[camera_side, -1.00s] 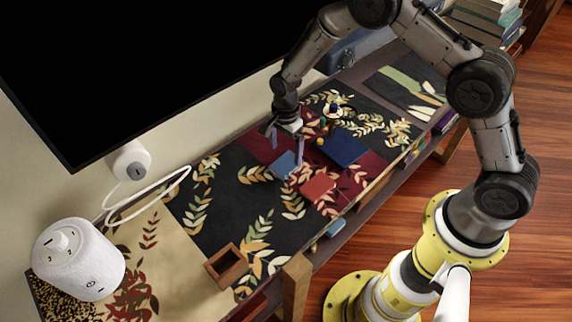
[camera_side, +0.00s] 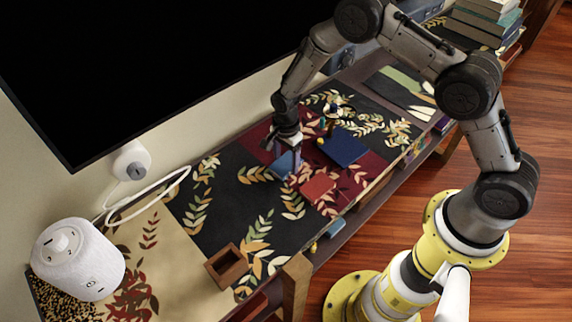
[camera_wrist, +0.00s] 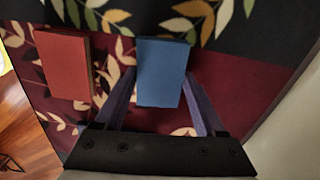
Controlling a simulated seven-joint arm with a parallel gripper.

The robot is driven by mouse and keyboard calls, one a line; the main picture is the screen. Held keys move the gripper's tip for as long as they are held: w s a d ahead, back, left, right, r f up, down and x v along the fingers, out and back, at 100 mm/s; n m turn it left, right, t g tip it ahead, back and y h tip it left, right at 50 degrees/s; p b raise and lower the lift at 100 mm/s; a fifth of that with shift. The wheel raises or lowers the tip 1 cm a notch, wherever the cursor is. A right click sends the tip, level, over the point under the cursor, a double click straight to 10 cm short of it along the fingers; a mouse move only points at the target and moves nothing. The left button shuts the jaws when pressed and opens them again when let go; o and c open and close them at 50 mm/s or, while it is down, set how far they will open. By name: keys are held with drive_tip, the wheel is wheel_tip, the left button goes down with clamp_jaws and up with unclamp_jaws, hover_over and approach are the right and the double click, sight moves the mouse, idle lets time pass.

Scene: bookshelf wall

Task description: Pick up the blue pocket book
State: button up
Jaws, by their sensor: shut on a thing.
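The blue pocket book (camera_wrist: 161,73) lies between the two fingers of my gripper (camera_wrist: 160,95) in the wrist view, and the fingers are shut on its sides. In the side view the book (camera_side: 284,165) sits at table height on the patterned cloth, below my gripper (camera_side: 287,155), which partly hides it. I cannot tell whether it is lifted off the cloth. The fingers point down at it.
A red book (camera_wrist: 64,68) lies just left of the blue one in the wrist view, and it also shows in the side view (camera_side: 317,187). A larger dark blue book (camera_side: 344,148) and small figures (camera_side: 331,118) are near. A wooden box (camera_side: 226,266) and white speaker (camera_side: 78,260) stand left.

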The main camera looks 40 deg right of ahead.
drive_tip(key=shift+c, duration=1)
